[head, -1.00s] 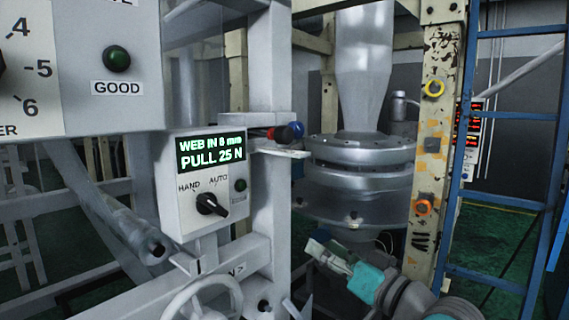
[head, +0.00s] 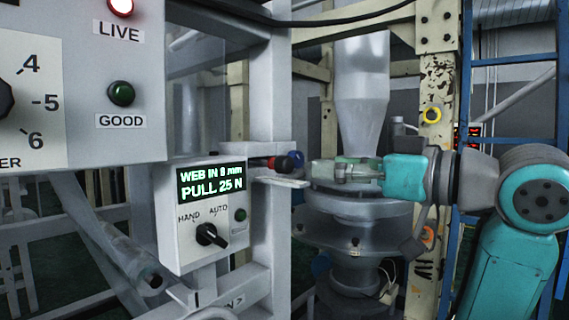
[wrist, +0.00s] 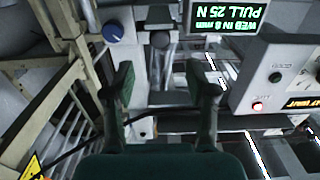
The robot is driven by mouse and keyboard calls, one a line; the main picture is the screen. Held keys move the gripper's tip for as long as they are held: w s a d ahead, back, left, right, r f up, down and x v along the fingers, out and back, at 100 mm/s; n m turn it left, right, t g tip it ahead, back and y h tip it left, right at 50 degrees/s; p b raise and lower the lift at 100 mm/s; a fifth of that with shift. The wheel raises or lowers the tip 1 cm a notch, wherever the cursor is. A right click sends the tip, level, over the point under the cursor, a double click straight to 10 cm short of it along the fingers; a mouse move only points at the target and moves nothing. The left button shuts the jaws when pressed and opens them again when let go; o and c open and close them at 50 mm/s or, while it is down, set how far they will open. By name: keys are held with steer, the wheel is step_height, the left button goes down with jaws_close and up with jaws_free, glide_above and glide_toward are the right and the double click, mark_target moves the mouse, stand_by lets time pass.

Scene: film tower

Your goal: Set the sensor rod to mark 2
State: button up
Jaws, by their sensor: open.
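I cannot tell for sure which part is the sensor rod, and no mark 2 is legible on it. In the head view, a short dark part with a red band (head: 281,163) and a dark blue knob (head: 296,158) sit above a small pale shelf on the grey post. The blue knob (wrist: 112,31) also shows in the wrist view, at the upper left. My gripper (head: 318,172) points left, just right of these knobs, apparently empty. In the wrist view my gripper's fingers (wrist: 165,88) stand wide apart with nothing between them.
The control box (head: 208,212) reads PULL 25 N and has a HAND/AUTO switch (head: 211,235). A larger panel (head: 85,120) is at upper left with a lit red LIVE lamp (head: 121,7). A metal drum (head: 355,215) stands behind my gripper. A blue ladder (head: 468,90) is at right.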

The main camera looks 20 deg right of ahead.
mark_target(290, 164)
steer(key=x, duration=1)
jaws_close()
